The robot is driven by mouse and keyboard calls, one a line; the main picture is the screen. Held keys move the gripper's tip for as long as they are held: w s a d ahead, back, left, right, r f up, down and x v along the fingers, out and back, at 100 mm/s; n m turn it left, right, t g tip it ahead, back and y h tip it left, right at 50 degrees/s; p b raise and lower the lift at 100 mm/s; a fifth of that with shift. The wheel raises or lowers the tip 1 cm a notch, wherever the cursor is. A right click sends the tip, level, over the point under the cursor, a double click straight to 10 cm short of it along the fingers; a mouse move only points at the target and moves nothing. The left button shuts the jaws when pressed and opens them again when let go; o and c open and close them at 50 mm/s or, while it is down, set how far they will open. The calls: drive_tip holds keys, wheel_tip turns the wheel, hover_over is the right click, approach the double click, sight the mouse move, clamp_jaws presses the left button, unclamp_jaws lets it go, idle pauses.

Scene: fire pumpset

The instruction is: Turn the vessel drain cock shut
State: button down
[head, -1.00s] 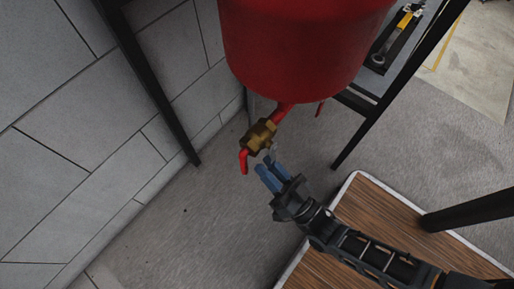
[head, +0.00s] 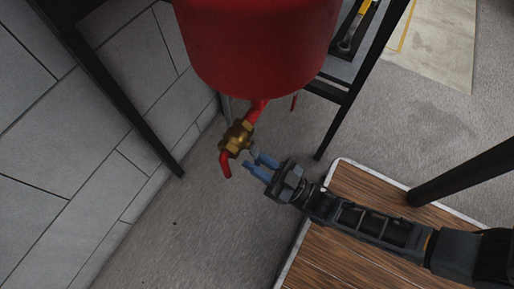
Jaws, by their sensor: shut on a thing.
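The vessel drain cock (head: 238,138) is a brass valve on a red pipe under the red vessel (head: 255,55). A red outlet bend (head: 226,165) hangs from its lower left end. A small grey lever stands out on its right side. My gripper (head: 252,161) comes from the lower right, with blue fingers at this lever. It is shut on the lever, which is mostly hidden between the fingertips. The exact lever angle is hard to tell.
Black frame legs stand left (head: 120,95) and right (head: 365,75) of the vessel. A grey block wall (head: 60,150) is at the left. A wood-topped board with a pale edge (head: 340,255) lies below my arm. The floor below the cock is clear.

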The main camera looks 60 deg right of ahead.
drive_tip(key=c, duration=1)
unclamp_jaws()
drive_tip(key=shift+s, duration=0.1)
drive_tip(key=v, duration=0.7)
drive_tip(key=shift+s+f+p, duration=0.2)
drive_tip(key=shift+s+p, duration=0.1)
